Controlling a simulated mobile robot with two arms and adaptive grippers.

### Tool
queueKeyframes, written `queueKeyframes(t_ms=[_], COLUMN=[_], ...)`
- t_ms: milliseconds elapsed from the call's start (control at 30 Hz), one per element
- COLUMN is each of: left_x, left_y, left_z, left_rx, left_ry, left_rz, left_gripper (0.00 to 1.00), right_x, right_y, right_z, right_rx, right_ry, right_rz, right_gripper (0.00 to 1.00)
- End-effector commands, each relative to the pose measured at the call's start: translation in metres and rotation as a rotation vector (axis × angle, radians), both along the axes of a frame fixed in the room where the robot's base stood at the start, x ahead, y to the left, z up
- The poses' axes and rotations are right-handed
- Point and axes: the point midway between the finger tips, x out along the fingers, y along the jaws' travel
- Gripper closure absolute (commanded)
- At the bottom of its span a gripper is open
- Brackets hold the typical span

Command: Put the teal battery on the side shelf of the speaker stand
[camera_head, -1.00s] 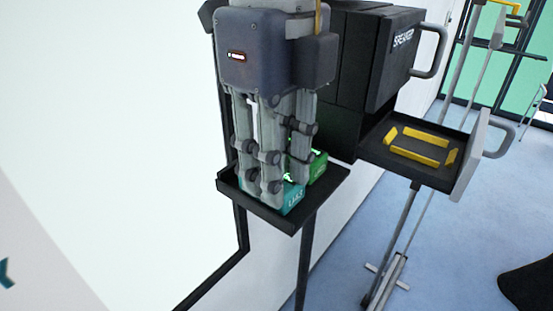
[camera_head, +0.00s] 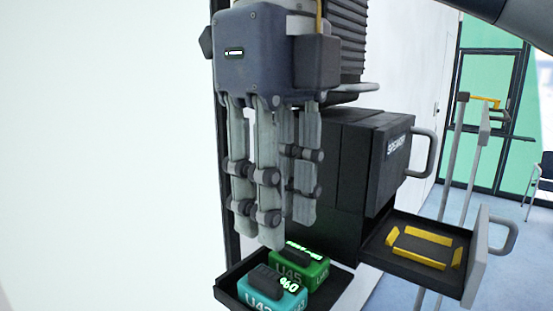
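The teal battery (camera_head: 268,294), marked with a U, sits in the black side shelf (camera_head: 226,291) at the bottom of the view, cut off by the lower edge. A green battery (camera_head: 313,274) marked U45 sits right behind it on the same shelf. The speaker stand's black speaker box (camera_head: 345,165) is behind and to the right. My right gripper (camera_head: 282,232) hangs fingers-down above the two batteries, clear of the teal one. My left gripper is not in view.
An open drawer (camera_head: 376,251) with a yellow-edged empty bay (camera_head: 420,248) and a grey handle sticks out to the right of the shelf. The speaker box has a grey handle (camera_head: 424,152). A white wall (camera_head: 100,150) fills the left. Blue floor lies at the right.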

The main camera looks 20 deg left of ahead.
Motion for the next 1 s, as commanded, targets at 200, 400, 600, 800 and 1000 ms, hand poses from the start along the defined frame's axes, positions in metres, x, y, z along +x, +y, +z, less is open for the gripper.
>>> queueKeyframes(t_ms=[200,400,600,800,1000], left_x=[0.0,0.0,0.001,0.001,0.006], left_y=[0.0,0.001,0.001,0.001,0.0], left_z=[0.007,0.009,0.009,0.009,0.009], left_rx=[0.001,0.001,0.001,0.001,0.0], left_ry=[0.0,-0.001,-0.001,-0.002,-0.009], left_rz=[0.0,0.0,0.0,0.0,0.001], left_gripper=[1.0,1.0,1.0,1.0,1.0], right_x=[0.0,-0.001,-0.001,-0.001,-0.001], right_y=[0.0,0.0,0.0,0.0,0.0], right_z=[0.03,0.038,0.039,0.038,0.039], right_rx=[-0.004,-0.001,-0.001,0.0,0.0], right_ry=[-0.002,0.0,0.001,0.001,0.0], right_rz=[-0.003,0.0,0.001,0.0,0.001], right_gripper=[0.7,0.7,0.7,0.7,0.7])
